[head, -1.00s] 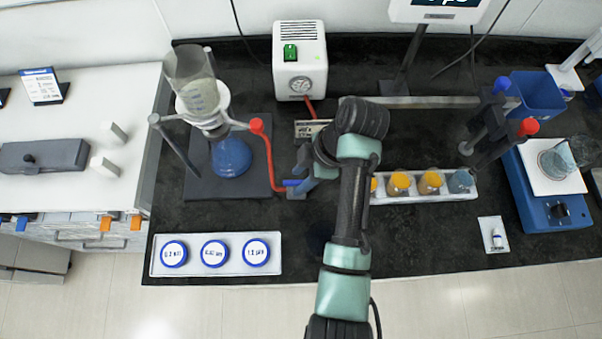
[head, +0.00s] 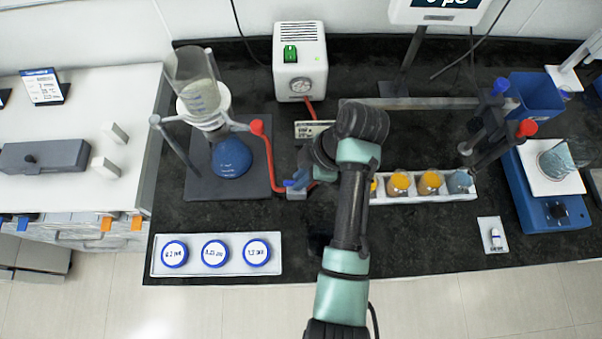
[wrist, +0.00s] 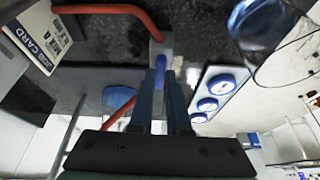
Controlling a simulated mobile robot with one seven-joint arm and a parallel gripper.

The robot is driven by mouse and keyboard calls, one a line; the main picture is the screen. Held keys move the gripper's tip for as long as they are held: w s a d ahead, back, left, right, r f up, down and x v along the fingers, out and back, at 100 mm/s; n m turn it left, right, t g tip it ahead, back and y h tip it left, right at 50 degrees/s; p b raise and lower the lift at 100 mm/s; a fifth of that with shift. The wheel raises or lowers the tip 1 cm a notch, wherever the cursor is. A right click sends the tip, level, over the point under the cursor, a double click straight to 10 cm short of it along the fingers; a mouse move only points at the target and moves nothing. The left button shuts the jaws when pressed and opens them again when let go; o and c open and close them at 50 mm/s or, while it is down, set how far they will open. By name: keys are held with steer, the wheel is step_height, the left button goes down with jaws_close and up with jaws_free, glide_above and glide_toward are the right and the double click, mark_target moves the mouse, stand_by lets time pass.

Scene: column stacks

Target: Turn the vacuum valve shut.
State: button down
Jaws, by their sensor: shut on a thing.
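The vacuum valve is a small grey block with a blue handle (head: 297,183), set in the red hose (head: 268,155) right of the filter flask. In the wrist view the blue handle (wrist: 160,61) lies between my fingertips, with the grey valve body (wrist: 160,44) just beyond. My gripper (wrist: 164,76) is shut on the handle. In the head view my gripper (head: 308,176) is partly hidden by my own wrist, and the handle is seen only in part. The red hose also shows in the wrist view (wrist: 110,9).
Left stands a blue filter flask (head: 231,158) with a glass funnel (head: 196,85). The white pump (head: 300,65) stands behind. A rack of jars (head: 415,190) is close on the right. A tray with round blue-rimmed discs (head: 215,268) lies at the front left. Front bench right of centre is mostly clear.

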steer(key=m+p, duration=0.1)
steer(key=m+t, duration=0.1)
steer(key=m+p, duration=0.1)
steer(key=shift+s+r+m+p, duration=0.2)
steer(key=shift+s+m+p, duration=0.1)
steer(key=shift+m, duration=0.1)
steer(key=m+t+p, duration=0.1)
steer(key=m, duration=0.1)
steer(key=m+t+h+p, duration=0.1)
steer(key=m+p, duration=0.1)
steer(key=m, duration=0.1)
steer(key=shift+s+a+h, duration=0.15)
steer(key=shift+a+h, duration=0.05)
steer(key=shift+h, duration=0.1)
steer(key=m+p, duration=0.1)
steer(key=m, duration=0.1)
steer(key=m+t+h+p, duration=0.1)
steer(key=m, duration=0.1)
steer(key=shift+a+m, duration=0.2)
steer(key=shift+m, duration=0.2)
steer(key=shift+a+f+m+h+p, duration=0.15)
steer(key=shift+m+h+p, duration=0.75)
steer(key=shift+m, duration=0.9)
steer(key=c, duration=0.9)
jaws_free()
steer(key=shift+s, duration=0.1)
steer(key=b+v, duration=0.1)
steer(key=v, duration=1.2)
steer(key=shift+s+f+b, duration=0.1)
steer(key=shift+b, duration=0.25)
